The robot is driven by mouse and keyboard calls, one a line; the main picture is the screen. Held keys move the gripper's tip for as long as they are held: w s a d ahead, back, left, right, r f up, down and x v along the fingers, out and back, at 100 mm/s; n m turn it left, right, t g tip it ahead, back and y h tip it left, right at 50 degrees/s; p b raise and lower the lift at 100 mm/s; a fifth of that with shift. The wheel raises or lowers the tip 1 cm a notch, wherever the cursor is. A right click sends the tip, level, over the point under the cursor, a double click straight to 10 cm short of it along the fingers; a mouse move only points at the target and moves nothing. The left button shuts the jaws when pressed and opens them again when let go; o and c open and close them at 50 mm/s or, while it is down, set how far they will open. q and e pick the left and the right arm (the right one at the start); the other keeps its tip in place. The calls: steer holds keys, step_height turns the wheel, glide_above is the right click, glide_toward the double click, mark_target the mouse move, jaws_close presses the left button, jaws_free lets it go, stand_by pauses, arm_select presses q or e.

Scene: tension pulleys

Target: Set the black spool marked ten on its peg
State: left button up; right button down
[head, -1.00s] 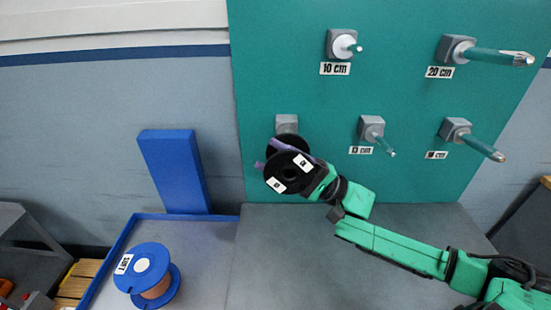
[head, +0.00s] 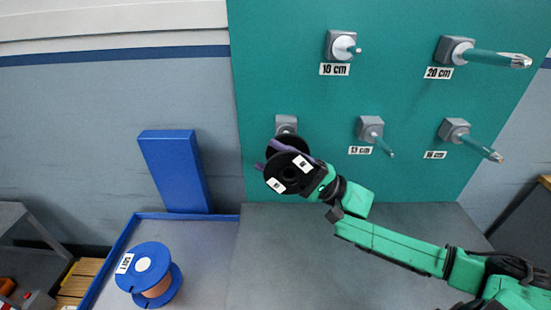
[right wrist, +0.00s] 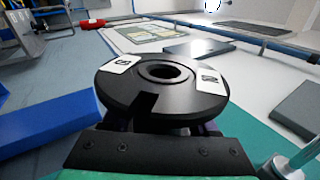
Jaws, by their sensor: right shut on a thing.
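The black spool (head: 290,173) has white labels on its flange, too small to read. It also shows in the right wrist view (right wrist: 130,92), with its flange and dark centre hole facing the camera. My right gripper (head: 283,158) is shut on it, with purple fingers around its middle. The spool is held tilted in front of the teal board, just below a grey peg mount (head: 286,124) at lower left. Any peg on that mount is hidden behind the spool, so contact cannot be told. A short peg (head: 345,46) above the 10 cm label is bare. My left gripper is out of view.
The teal board (head: 300,95) bears other bare pegs: a long one (head: 495,57) by the 20 cm label and two lower ones (head: 378,140) (head: 475,143). A blue spool (head: 150,262) stands in a blue-rimmed tray (head: 113,246) at lower left. A blue block (head: 173,172) stands behind it.

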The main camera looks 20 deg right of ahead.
stand_by(0.3)
steer(key=w+b, duration=0.1)
steer(key=w+d+b, duration=0.1)
steer(key=shift+w+d+f+b, duration=0.15)
steer(key=shift+w+f+b, duration=0.05)
steer(key=shift+w+b, duration=0.15)
stand_by(0.6)
stand_by(0.5)
